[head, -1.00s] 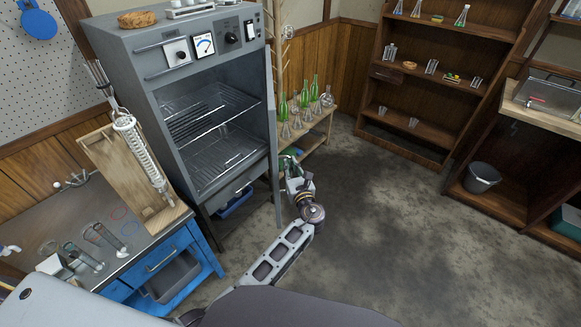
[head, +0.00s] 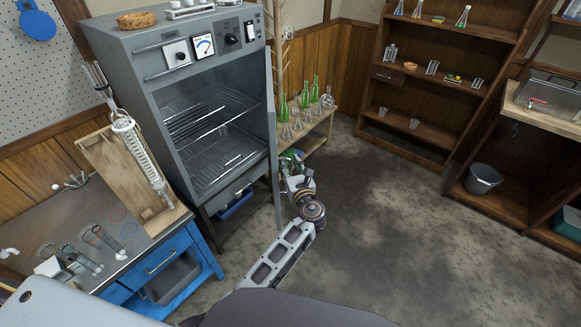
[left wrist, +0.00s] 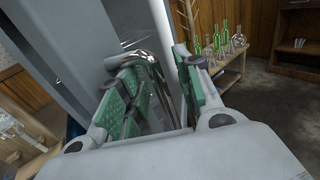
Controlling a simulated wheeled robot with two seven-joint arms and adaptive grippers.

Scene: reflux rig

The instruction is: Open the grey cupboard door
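The grey cupboard (head: 185,85) stands at the left in the head view, its front open onto wire racks. Its door (head: 274,150) is swung out and seen nearly edge-on at the right side of the opening. My left gripper (head: 293,166) is at the outer side of the door. In the left wrist view, a shiny metal handle (left wrist: 163,85) runs between the green-padded fingers of the left gripper (left wrist: 160,90), which stand apart. The fingers partly hide the handle, and contact is unclear. My right gripper is not in view.
A low wooden shelf (head: 318,135) with green bottles and flasks stands behind the door. A blue bench (head: 165,260) with glassware is at the left front. The floor (head: 390,220) to the right is clear up to the brown shelving (head: 425,130).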

